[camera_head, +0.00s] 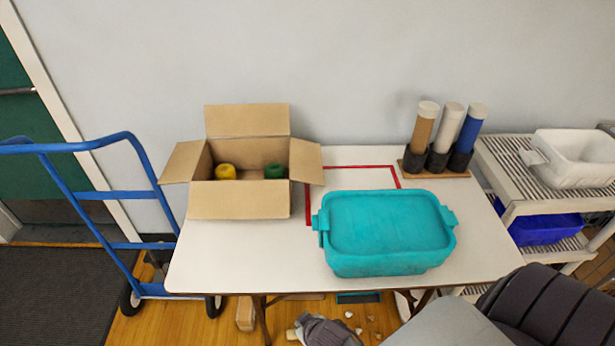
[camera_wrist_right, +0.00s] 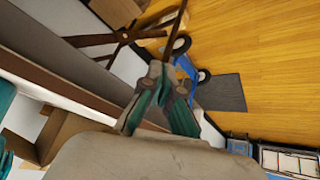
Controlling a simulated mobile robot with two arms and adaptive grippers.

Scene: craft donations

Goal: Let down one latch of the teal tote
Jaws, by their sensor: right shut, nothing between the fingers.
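The teal tote (camera_head: 385,262) stands on the front right part of the white table with its teal lid (camera_head: 385,219) on. One latch (camera_head: 320,223) juts out at its left end and another latch (camera_head: 449,216) juts out at its right end. I cannot tell how each latch is hinged at this angle. My right gripper (camera_wrist_right: 160,78) shows in the right wrist view, shut and empty, away from the tote. A teal piece, probably the tote, is cut off at the left edge of that view (camera_wrist_right: 5,95). My left gripper is not recognisable in either view.
An open cardboard box (camera_head: 240,202) with yellow and green items stands left of the tote. Red tape (camera_head: 350,168) marks the table behind the tote. Three tubes in a holder (camera_head: 437,163) stand at the back right. A blue hand truck (camera_head: 100,222) is left; shelving (camera_head: 515,180) is right.

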